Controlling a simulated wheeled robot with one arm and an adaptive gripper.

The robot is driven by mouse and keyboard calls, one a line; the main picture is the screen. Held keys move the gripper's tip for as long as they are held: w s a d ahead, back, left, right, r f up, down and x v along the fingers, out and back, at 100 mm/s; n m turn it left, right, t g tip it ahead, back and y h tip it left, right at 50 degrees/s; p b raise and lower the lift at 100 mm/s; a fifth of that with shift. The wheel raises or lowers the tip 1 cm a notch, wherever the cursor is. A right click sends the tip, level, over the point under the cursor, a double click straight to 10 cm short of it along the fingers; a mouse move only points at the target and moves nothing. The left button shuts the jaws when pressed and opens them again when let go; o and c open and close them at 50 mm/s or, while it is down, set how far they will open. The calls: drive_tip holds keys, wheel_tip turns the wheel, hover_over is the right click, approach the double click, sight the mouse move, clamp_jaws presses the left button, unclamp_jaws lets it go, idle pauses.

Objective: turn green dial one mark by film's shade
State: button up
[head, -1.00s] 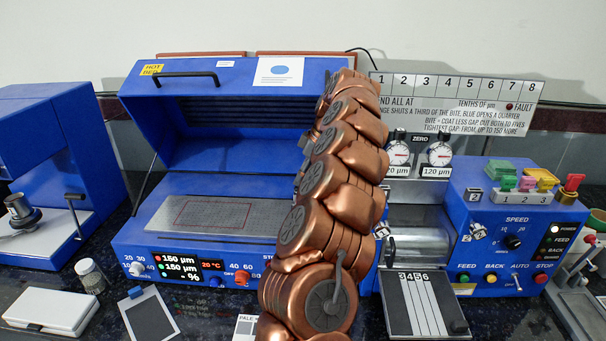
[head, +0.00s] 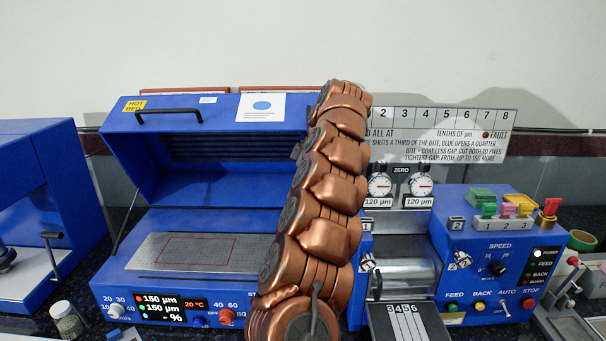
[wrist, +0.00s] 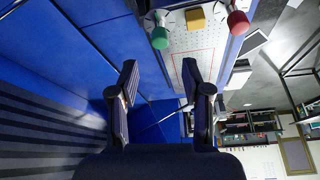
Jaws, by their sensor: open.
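The green dial (wrist: 159,38) is a round knob at the top of the wrist view, above a grey perforated plate. A red knob (wrist: 238,22) stands to its right with a yellow block (wrist: 195,18) between them. I cannot read any marks on the green dial. My gripper (wrist: 160,75) is open and empty; its dark fingers stand apart, below the green dial in the picture and not touching it. The head view does not show the gripper or these knobs. No film that I can make out shows in either current view.
The blue hot-bed machine (head: 125,255) has its lid raised. Its bare plate (head: 150,262) carries a red outline. My copper arm covers the machine's right side. Two gauges (head: 379,187) and a blue control box (head: 475,215) stand to the right. Blue panels fill the wrist view's left.

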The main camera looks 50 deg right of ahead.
drive_tip(key=v, duration=0.4)
drive_tip(key=shift+d+r, duration=0.1)
drive_tip(key=shift+r, duration=0.15)
drive_tip(key=shift+s+r, duration=0.15)
idle(0.7)
idle(0.7)
